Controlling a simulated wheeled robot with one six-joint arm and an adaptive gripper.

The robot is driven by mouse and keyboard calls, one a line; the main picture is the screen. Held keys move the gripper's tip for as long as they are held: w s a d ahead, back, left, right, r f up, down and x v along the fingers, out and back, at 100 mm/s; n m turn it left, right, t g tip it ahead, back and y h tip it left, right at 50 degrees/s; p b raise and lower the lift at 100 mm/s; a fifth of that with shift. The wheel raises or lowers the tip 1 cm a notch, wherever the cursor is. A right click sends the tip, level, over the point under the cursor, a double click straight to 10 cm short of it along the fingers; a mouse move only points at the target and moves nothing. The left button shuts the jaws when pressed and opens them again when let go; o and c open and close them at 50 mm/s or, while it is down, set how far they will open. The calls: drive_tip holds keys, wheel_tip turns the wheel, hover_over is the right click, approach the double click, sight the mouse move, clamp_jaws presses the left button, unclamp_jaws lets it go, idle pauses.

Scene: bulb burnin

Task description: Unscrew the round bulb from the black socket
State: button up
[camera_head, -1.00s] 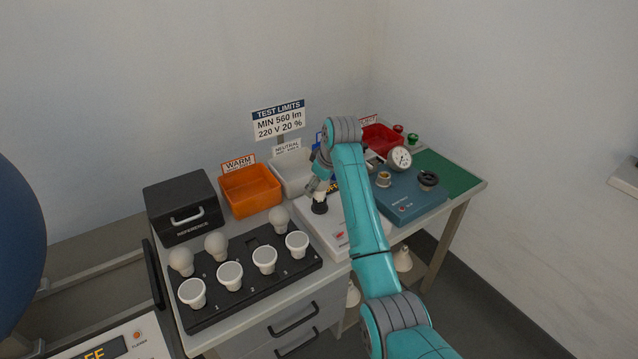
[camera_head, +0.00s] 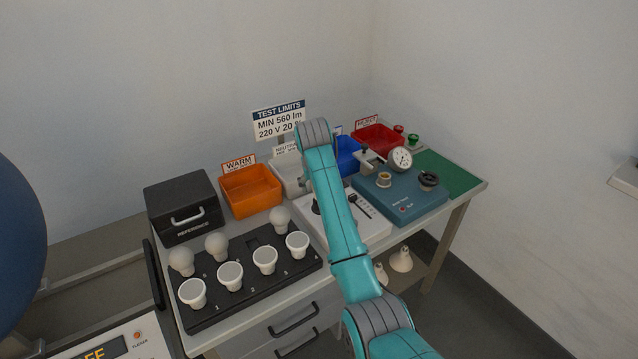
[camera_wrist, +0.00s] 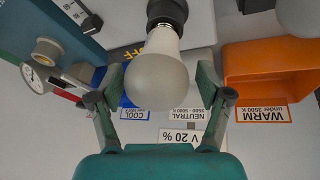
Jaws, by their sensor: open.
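The round bulb (camera_wrist: 158,82) has a frosted globe and white neck. In the wrist view its neck sits in the black socket (camera_wrist: 167,12). My gripper (camera_wrist: 162,85) is open, with one finger on each side of the globe; I see no clear contact. In the head view my teal arm hides the bulb and my gripper, and only a sliver of the black socket (camera_head: 315,207) may show beside the arm, on the white test box (camera_head: 373,225).
A black tray (camera_head: 215,312) with several bulbs stands in front, left of the test box. Behind are a dark reference case (camera_head: 165,200), orange bin (camera_head: 250,190), blue bin (camera_head: 347,158) and red bin (camera_head: 378,140). A blue instrument (camera_head: 400,205) stands right. The green mat (camera_head: 448,175) looks clear.

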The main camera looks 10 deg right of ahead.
drive_tip(key=c, duration=1)
drive_tip(key=n+y, duration=0.1)
drive_tip(key=n, duration=0.2)
drive_tip(key=n+y, duration=0.1)
drive_tip(key=n, duration=0.2)
drive_tip(key=shift+s+f+y, duration=0.1)
drive_tip(key=shift+y, duration=0.2)
drive_tip(key=n+y, duration=0.1)
drive_tip(key=n, duration=0.1)
drive_tip(key=n+y, duration=0.1)
drive_tip(key=n, duration=0.2)
drive_tip(key=shift+a+n+g, duration=0.1)
drive_tip(key=shift+n+g, duration=0.2)
drive_tip(key=n+g, duration=0.1)
drive_tip(key=n, duration=0.1)
drive_tip(key=n+y, duration=0.1)
drive_tip(key=n, duration=0.2)
drive_tip(key=shift+n+g+y, duration=0.3)
drive_tip(key=shift+g, duration=0.1)
drive_tip(key=n+g, duration=0.2)
drive_tip(key=n, duration=0.3)
drive_tip(key=shift+s+n, duration=0.1)
drive_tip(key=shift+n, duration=0.3)
drive_tip(key=o, duration=1)
